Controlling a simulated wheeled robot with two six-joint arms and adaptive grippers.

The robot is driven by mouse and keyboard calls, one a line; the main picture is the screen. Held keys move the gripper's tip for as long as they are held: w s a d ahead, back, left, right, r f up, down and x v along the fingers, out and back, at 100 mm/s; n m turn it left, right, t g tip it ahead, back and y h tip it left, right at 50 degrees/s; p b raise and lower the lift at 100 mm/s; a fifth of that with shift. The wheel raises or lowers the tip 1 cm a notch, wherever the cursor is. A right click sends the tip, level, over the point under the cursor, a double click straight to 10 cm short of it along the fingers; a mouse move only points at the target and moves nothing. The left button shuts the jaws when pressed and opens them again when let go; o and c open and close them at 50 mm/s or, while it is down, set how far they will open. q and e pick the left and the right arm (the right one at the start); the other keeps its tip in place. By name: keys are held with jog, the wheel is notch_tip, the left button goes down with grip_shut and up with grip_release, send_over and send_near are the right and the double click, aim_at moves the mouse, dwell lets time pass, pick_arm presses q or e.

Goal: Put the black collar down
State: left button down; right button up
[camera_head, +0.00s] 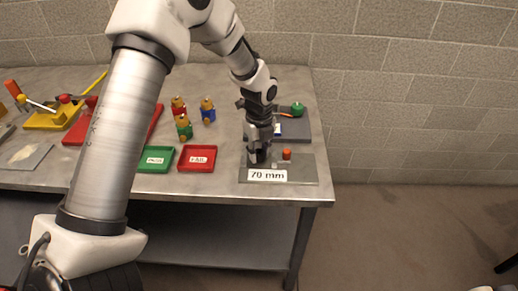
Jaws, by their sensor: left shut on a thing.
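My left gripper (258,152) points down over the grey plate labelled "70 mm" (308,173) at the right end of the bench. It is shut on a small dark thing at its fingertips, which I take to be the black collar. The fingers hide most of the collar, and I cannot tell whether it touches the plate. A small orange-red cylinder (287,153) stands on the same plate, just right of the gripper. My right gripper is out of view.
Green (155,167) and red (197,168) labelled trays lie left of the plate. Several coloured units with brass tops (208,115) stand behind them. A dark plate (297,128) with a green knob (297,108) is behind the gripper. The bench's right edge is close by.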

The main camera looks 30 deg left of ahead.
aim_at(259, 152)
pick_arm(q)
jog(key=shift+w+f, duration=0.1)
jog(key=shift+f, duration=0.05)
jog(key=shift+f, duration=0.1)
jog(key=c, duration=1.2)
grip_release()
jog(key=shift+o, duration=0.2)
notch_tip(259, 152, up, 12)
jog(key=b, duration=0.1)
jog(key=shift+r, duration=0.2)
